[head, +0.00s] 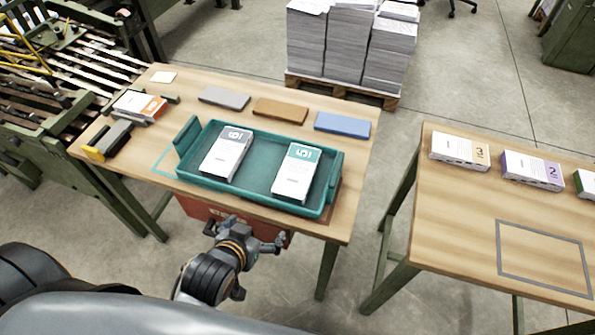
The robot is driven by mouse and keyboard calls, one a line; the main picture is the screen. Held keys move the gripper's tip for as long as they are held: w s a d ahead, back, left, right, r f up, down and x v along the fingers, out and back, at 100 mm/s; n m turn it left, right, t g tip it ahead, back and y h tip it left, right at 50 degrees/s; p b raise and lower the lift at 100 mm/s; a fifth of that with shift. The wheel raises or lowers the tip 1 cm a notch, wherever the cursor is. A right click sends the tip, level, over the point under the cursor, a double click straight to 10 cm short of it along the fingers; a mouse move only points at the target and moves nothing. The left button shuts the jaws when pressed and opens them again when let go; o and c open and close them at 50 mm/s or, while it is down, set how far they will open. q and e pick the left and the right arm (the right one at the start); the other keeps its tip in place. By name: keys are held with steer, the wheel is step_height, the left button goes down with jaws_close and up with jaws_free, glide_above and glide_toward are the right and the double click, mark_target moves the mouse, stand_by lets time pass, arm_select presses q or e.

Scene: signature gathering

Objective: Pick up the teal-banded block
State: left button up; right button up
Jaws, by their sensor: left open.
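The teal-banded block (297,172), white with a teal end marked with a number that looks like 5, lies in the right half of a teal tray (262,198). A similar block with a grey band (226,153) lies to its left in the same tray, apart from it. The tray sits on the left wooden table. My left gripper (254,233) is open and empty, in front of the table's near edge, nearer to me than the tray. It is clear of both blocks. My right gripper is not in view.
Grey (224,97), brown (281,110) and blue (342,124) bars lie behind the tray. An orange-banded block (140,105) lies left. A red box (200,208) shows below the table edge. The right table (450,210) holds more banded blocks; a gap separates the tables.

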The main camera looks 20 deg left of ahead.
arm_select(q)
steer(key=w+d+r+t, duration=0.3)
steer(key=w+r+t, duration=0.1)
steer(key=r+t, duration=0.1)
glide_toward(297, 171)
steer(key=w, duration=0.3)
steer(key=shift+w+a+f+h, duration=0.3)
steer(key=shift+w+a+f, duration=0.05)
steer(key=shift+a+f, duration=0.05)
steer(key=shift+d+x, duration=0.1)
steer(key=shift+x, duration=1.25)
steer(key=shift+d+x, duration=0.15)
steer(key=shift+x, duration=1.2)
steer(key=shift+s+f, duration=0.1)
steer(key=shift+f, duration=0.05)
steer(key=shift+c, duration=0.4)
steer(key=c, duration=1.1)
steer(key=shift+c, duration=0.7)
